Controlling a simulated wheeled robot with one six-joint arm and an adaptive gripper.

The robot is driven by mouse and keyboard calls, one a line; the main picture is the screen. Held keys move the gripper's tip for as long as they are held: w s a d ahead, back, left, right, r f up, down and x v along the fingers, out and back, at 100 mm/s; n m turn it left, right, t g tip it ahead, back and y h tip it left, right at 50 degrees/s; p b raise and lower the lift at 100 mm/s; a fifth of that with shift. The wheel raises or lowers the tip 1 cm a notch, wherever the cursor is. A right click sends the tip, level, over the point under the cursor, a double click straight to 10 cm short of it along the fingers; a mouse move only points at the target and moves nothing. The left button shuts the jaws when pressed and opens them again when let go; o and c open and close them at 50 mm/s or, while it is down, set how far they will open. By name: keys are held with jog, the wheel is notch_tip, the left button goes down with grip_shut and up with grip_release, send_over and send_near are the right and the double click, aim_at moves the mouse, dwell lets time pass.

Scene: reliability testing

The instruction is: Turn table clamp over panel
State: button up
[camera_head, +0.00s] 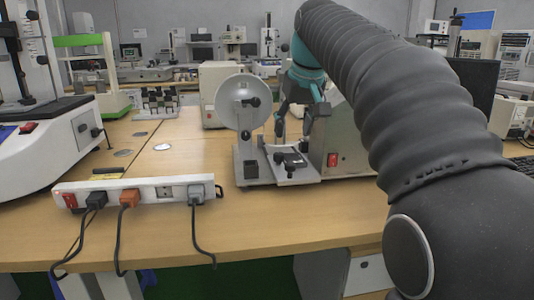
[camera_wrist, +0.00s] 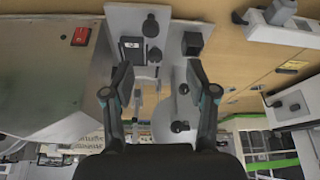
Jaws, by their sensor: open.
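The testing device has a metal base plate (camera_head: 268,180) with a small dark clamp and panel assembly (camera_head: 291,160) on it. In the wrist view, that assembly shows as a black block with a pale label (camera_wrist: 131,50) and a black round knob (camera_wrist: 150,27) beside it. A silver disc (camera_head: 242,101) with a black knob stands upright to the left. My gripper (camera_head: 294,118) is above the base plate, behind the clamp assembly in the head view. Its two fingers (camera_wrist: 158,76) are spread apart with nothing held between them. Which part is the clamp's handle is not clear.
A metal box with a red switch (camera_head: 333,160) stands right beside the base plate. A white power strip (camera_head: 140,192) with several cords lies at the table's front left. A large white machine (camera_head: 62,140) stands at the far left. The table (camera_head: 300,215) is bare in front of the device.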

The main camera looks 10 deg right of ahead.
aim_at(279, 154)
jog(key=w+r, duration=0.1)
jog(key=w, duration=0.7)
jog(key=shift+n, duration=0.3)
jog(key=b+x, duration=0.1)
jog(key=x, duration=0.3)
jog(key=b+x, duration=0.2)
jog(key=x, duration=0.2)
jog(key=b+x, duration=0.1)
jog(key=x, duration=0.4)
jog(key=shift+s+d+f+b, duration=0.15)
jog(key=shift+s+b, duration=0.15)
grip_shut()
